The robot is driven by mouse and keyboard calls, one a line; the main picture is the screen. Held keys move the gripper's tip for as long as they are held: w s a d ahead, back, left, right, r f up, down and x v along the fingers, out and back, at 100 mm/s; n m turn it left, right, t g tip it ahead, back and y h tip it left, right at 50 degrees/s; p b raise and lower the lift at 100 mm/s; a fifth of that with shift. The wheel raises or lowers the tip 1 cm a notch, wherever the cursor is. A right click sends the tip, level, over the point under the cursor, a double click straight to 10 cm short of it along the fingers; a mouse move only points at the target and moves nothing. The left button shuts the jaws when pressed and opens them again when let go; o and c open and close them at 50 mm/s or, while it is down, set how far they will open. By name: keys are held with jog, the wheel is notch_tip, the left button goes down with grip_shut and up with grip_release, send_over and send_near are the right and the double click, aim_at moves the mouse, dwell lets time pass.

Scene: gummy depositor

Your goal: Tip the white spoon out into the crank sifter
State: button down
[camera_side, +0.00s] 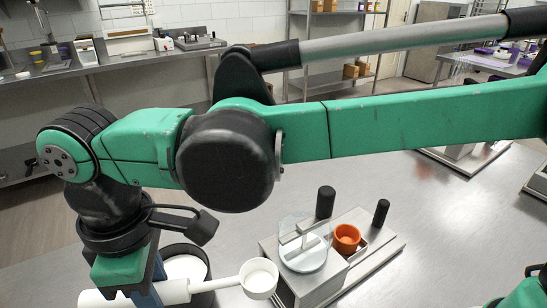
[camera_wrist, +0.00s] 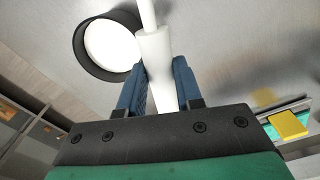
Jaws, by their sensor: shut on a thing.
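The white spoon (camera_side: 259,280) has a long thick handle and a round cup at its right end. Its handle (camera_wrist: 153,62) runs between my gripper's blue fingers in the wrist view (camera_wrist: 160,68). My gripper (camera_side: 146,294) is shut on the handle at the lower left of the side view. The cup is upright, with a white inside; I cannot tell how full it is. It is just left of a grey device (camera_side: 325,294) with a pale round dish, a clear upright plate and black posts. I cannot tell whether this is the crank sifter.
A black round tub (camera_side: 206,262) with white contents is behind the handle; it also shows in the wrist view (camera_wrist: 81,51). An orange cup (camera_side: 346,238) is on the grey device. A yellow block (camera_wrist: 287,124) shows at right in the wrist view. Bare steel table (camera_side: 440,230) lies right.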

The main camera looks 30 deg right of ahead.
jog(key=shift+r, duration=0.15)
jog(key=shift+r, duration=2.4)
jog(key=s+d, duration=0.3)
jog(key=s, duration=0.4)
jog(key=shift+d, duration=0.3)
jog(key=shift+s, duration=0.1)
